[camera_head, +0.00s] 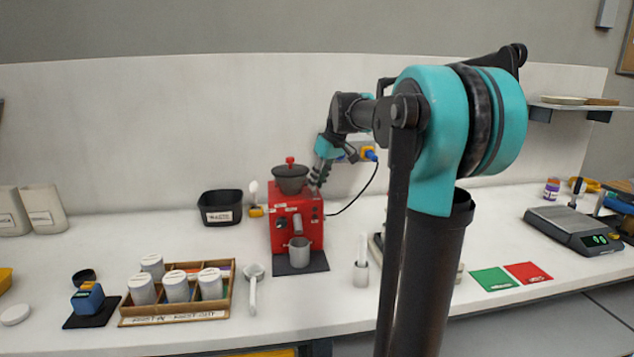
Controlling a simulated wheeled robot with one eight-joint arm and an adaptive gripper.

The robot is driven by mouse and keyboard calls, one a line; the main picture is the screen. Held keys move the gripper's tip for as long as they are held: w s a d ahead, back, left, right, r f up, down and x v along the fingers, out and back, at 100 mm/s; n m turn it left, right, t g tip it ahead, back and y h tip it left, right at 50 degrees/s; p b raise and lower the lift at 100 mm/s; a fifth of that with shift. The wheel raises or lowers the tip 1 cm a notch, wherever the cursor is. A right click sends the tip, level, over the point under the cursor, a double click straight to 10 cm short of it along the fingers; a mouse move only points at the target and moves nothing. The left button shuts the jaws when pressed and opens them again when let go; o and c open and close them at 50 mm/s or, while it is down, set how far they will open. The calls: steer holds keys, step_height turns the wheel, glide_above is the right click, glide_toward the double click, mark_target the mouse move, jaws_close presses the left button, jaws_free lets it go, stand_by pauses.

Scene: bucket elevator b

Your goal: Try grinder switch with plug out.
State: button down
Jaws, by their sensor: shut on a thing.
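The red grinder (283,222) stands upright on the counter, with a dark hopper (290,179) and red-knobbed lid on top. A grey cup (299,252) stands at its front on a dark mat. My gripper (316,188) points down at the grinder's upper right edge, its fingers shut at the switch there; the fingers mostly hide the switch, and its position cannot be told. The blue plug (371,155) is at the wall outlet (349,152), behind my arm. A black cord (357,198) runs from it down toward the grinder. Whether the plug is fully seated cannot be told.
A wooden rack (180,315) with several white-lidded canisters stands front left. A black bin (220,207) is behind it. A scoop (253,287) lies left of the grinder. Green (493,280) and red (528,273) cards and a scale (572,230) are at right.

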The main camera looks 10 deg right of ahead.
steer(key=shift+a, duration=0.25)
steer(key=shift+w+a+g, duration=0.1)
steer(key=shift+w+g, duration=0.2)
steer(key=shift+g, duration=0.4)
steer(key=shift+w+g, duration=0.25)
steer(key=shift+g, duration=0.45)
steer(key=c, duration=1.4)
jaws_free()
steer(key=shift+s, duration=0.1)
